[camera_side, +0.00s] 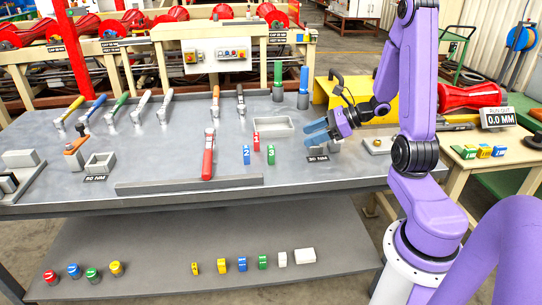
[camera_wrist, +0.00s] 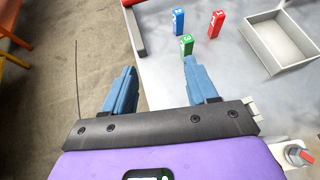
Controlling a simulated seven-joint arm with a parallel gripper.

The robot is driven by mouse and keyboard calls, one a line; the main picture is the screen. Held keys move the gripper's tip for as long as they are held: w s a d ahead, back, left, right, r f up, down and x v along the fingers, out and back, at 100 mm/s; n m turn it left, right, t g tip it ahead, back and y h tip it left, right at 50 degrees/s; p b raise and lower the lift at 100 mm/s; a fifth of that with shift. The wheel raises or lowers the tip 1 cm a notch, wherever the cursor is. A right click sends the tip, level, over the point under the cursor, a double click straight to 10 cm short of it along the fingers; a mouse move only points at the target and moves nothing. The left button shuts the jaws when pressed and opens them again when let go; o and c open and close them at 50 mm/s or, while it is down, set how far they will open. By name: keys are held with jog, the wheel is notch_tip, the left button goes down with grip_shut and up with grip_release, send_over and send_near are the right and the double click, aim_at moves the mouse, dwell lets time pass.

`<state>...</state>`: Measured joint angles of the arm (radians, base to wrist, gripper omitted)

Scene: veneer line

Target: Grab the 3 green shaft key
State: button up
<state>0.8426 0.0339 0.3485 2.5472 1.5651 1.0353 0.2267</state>
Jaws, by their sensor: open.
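The green shaft key (camera_side: 271,155), a small upright block marked 3, stands on the grey metal table. It also shows in the wrist view (camera_wrist: 186,46), just beyond the tip of the right finger. A blue key marked 2 (camera_side: 246,154) stands left of it, and a red key (camera_side: 256,141) stands behind them. My gripper (camera_side: 316,131) has blue fingers, spread open and empty. It is above the table, to the right of the keys and apart from them. In the wrist view the open fingers (camera_wrist: 160,68) point toward the keys, with the green one nearest.
A shallow grey tray (camera_side: 272,133) lies behind the keys. A red-handled tool (camera_side: 208,155) lies to their left, and a raised bar (camera_side: 190,185) runs along the table's front. Green and blue cylinders (camera_side: 303,87) stand at the back. More small blocks (camera_side: 241,264) sit on the lower shelf.

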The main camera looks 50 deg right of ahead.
aim_at(272, 147)
jog(key=w+f+m, duration=0.1)
jog(key=w+f, duration=0.2)
jog(key=w, duration=0.1)
jog(key=w+a+f+h, duration=0.1)
jog(key=w+f, duration=0.2)
jog(key=w, duration=0.2)
jog(key=w+a+f+m+t, duration=0.1)
jog(key=w+f, duration=0.2)
jog(key=w, duration=0.1)
jog(key=shift+w+a+m+h, duration=0.1)
jog(key=shift+w+m+h, duration=0.2)
jog(key=shift+w, duration=0.05)
jog(key=shift+r, duration=0.1)
grip_shut()
